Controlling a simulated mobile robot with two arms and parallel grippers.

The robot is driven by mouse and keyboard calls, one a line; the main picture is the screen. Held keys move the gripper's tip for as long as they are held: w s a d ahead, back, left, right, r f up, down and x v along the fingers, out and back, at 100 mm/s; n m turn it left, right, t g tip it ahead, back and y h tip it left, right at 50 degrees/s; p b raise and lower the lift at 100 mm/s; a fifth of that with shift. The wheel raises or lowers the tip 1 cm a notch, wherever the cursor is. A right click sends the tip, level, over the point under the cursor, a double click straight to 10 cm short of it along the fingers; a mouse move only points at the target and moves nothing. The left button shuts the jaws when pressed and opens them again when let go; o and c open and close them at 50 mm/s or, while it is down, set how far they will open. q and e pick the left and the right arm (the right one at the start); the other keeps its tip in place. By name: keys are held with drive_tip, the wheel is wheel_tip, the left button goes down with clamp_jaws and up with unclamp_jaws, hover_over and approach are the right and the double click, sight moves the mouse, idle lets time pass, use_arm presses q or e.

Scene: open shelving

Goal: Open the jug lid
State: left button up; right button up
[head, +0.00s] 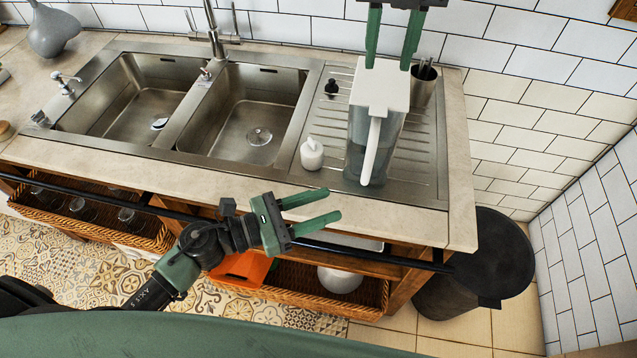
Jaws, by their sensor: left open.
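The jug (362,145) is a clear, greyish pitcher with a white lid (383,88) and a white handle (371,150) facing me. It stands upright on the ribbed steel drainboard, and its lid looks closed. My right gripper (390,66) comes down from the top edge with its fingers apart, just behind the lid's far edge. I cannot tell whether the fingertips touch the lid. My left gripper (333,207) is open and empty, in front of the counter edge, below and left of the jug.
A white soap dispenser (312,154) stands left of the jug, with a small black item (331,88) behind it. The double sink (205,105) lies left. A black bin (492,255) stands right of the counter.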

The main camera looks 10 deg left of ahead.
use_arm(q)
drive_tip(key=w+d+r, duration=0.3)
drive_tip(key=w+d, duration=0.2)
drive_tip(key=w, duration=0.1)
drive_tip(key=shift+w+d+r, duration=0.25)
drive_tip(key=shift+d+r, duration=0.1)
drive_tip(key=shift+c, duration=0.2)
clamp_jaws()
idle(1.2)
